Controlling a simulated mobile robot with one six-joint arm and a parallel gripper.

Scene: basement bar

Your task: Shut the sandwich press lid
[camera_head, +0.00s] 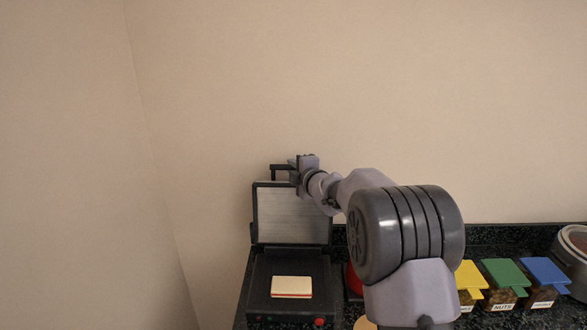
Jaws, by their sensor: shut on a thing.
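The sandwich press has a dark base (262,272) on the counter, and its lid (290,217) stands raised, nearly upright, with the ribbed metal inner plate facing me. A sandwich (291,287) lies on the lower plate. A dark handle (279,169) rises from the top edge of the lid. My gripper (293,166) is at the right part of that handle and shut on it. The arm hides the fingertips in part and the lid's upper right corner.
To the right on the dark counter (497,237) stand bins with yellow (469,275), green (505,272) and blue (543,272) lids. A red object (353,281) is partly hidden behind my arm. A round container (574,245) is at the right edge. A wall is close on the left.

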